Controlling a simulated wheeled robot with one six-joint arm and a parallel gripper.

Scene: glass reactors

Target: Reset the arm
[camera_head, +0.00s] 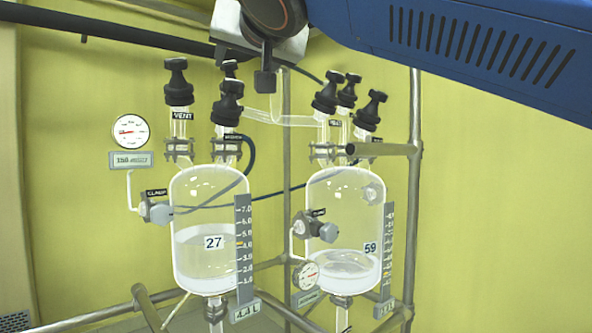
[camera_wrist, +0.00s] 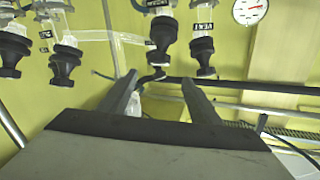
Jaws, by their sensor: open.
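My gripper (camera_wrist: 159,80) shows in the wrist view with its two grey fingers spread apart and nothing held between them. In the head view my gripper (camera_head: 265,82) is at the top centre, above the two glass reactors, partly cut off by the frame and seen edge-on. The left reactor (camera_head: 208,215) bears the number 27 and holds clear liquid to about half. The right reactor (camera_head: 345,215) bears the number 59 and has a low liquid level. The wrist view shows black valve knobs (camera_wrist: 203,52) upside down beyond the fingers.
A metal pipe frame (camera_head: 415,180) surrounds the reactors. A round pressure gauge (camera_head: 131,131) is at the left, and a second gauge (camera_head: 306,275) is low between the vessels. A valve (camera_head: 158,212) juts out left of reactor 27. Yellow wall lies behind.

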